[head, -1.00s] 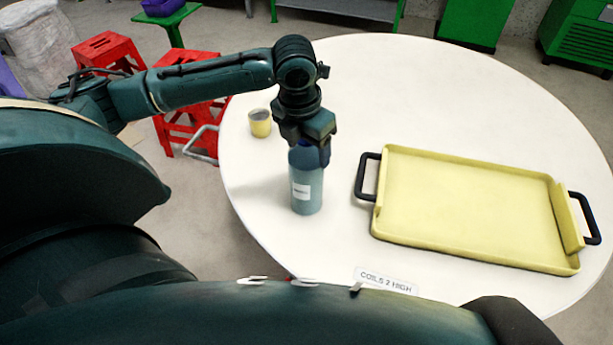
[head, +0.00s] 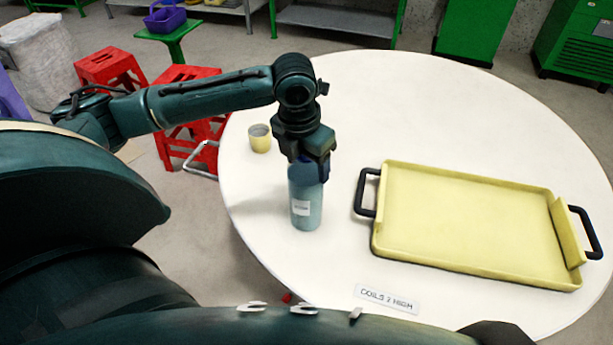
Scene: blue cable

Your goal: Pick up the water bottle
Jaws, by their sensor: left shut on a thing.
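A blue, see-through water bottle (head: 305,205) with a small white label stands upright at the left part of the round white table. My left gripper (head: 308,165) comes down from above and is shut on the top of the bottle, hiding its cap and neck. I cannot tell whether the bottle's base touches the table. My right gripper is out of view.
A yellow tray (head: 465,220) with black handles lies right of the bottle on the white table (head: 420,100). A small yellow cup (head: 260,138) stands behind the bottle to the left. A label card (head: 387,298) lies near the front edge. Red stools (head: 190,120) stand left of the table.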

